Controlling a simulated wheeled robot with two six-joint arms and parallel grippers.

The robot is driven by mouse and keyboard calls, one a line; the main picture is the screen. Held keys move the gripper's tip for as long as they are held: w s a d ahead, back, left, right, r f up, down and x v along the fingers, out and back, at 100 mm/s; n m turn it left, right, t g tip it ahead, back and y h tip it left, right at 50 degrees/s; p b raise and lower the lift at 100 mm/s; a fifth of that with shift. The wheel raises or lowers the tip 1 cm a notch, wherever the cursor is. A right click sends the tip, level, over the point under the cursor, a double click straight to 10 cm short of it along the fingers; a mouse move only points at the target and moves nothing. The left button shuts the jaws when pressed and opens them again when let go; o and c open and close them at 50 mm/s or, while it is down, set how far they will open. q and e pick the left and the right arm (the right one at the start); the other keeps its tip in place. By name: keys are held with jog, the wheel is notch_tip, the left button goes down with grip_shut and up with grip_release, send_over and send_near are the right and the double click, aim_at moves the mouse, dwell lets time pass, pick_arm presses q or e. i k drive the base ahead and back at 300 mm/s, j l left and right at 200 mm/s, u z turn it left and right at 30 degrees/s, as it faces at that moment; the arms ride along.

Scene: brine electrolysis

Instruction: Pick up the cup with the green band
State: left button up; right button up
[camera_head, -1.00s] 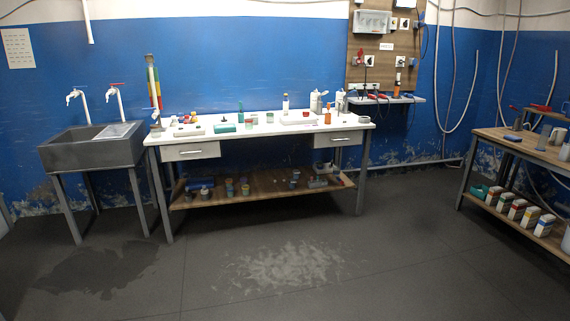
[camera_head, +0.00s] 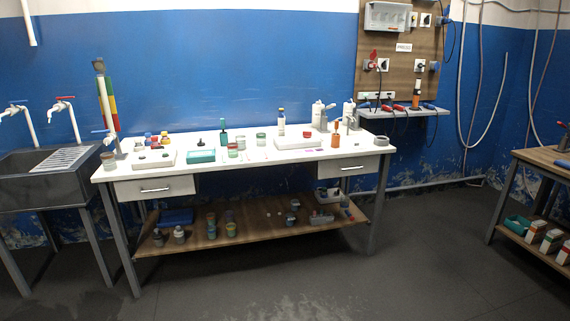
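The white-topped workbench (camera_head: 215,168) stands against the blue wall ahead of me. Near the middle of its top is a small pale cup with what looks like a green band (camera_head: 261,139). Another small cup (camera_head: 232,150) stands to its left, with greenish and reddish tones. At this distance I cannot tell for sure which one carries the green band. Neither of my grippers is in view, and nothing is shown held.
A teal tray (camera_head: 201,156), a green bottle (camera_head: 223,137) and a white tray (camera_head: 296,142) share the bench top. The lower shelf (camera_head: 265,226) holds several small jars. A grey sink (camera_head: 45,175) stands left, a wooden table (camera_head: 548,160) right. The floor in front is clear.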

aim_at(261, 137)
jog(key=i, duration=1.75)
